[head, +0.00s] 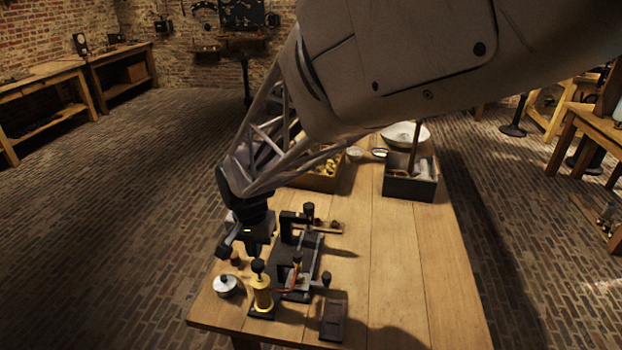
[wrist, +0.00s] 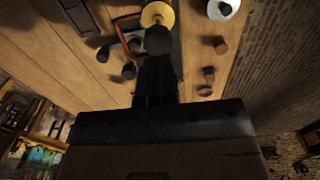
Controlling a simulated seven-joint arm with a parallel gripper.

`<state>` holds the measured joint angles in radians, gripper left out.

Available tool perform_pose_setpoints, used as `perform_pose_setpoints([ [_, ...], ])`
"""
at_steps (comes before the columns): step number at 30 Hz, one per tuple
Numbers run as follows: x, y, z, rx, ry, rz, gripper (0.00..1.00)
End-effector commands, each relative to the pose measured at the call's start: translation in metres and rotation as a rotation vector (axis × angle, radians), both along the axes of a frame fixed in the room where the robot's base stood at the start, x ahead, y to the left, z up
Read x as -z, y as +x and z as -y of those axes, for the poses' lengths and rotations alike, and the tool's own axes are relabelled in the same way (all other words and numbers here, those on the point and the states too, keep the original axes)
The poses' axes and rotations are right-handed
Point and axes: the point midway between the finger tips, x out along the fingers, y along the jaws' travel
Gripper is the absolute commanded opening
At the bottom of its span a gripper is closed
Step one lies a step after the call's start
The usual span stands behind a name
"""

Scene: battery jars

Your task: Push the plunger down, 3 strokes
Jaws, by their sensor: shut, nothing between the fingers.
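The plunger is a brass cylinder (head: 262,292) on a dark base near the table's front left, topped by a black round knob (head: 258,266). The knob stands above the cylinder on a short rod. My gripper (head: 241,251) is shut and empty, behind and slightly left of the knob in the head view. In the wrist view my gripper's dark fingers (wrist: 157,80) point toward the black knob (wrist: 158,40), with the brass top (wrist: 157,14) beyond it. The knob appears just past the fingertips there; I cannot tell the exact gap.
A black apparatus (head: 302,255) with a red tube stands right of the plunger. A lidded metal jar (head: 226,286) sits to the left, close to the table edge. A dark block (head: 332,320) lies in front. A grey crate (head: 410,186) stands farther back. The table's right side is clear.

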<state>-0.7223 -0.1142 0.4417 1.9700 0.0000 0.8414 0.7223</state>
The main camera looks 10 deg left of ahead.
Motion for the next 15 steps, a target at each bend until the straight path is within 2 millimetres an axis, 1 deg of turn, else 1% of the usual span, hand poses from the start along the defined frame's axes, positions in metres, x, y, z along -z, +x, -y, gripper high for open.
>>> perform_pose_setpoints([
  [1, -0.009, 0.000, 0.000, 0.000, 0.002, 0.002, 0.00],
  [6, -0.040, 0.001, -0.001, 0.000, 0.003, 0.003, 0.00],
  [9, -0.056, 0.000, -0.001, 0.000, 0.002, 0.002, 0.00],
  [15, -0.080, 0.001, 0.000, 0.000, 0.001, 0.002, 0.00],
])
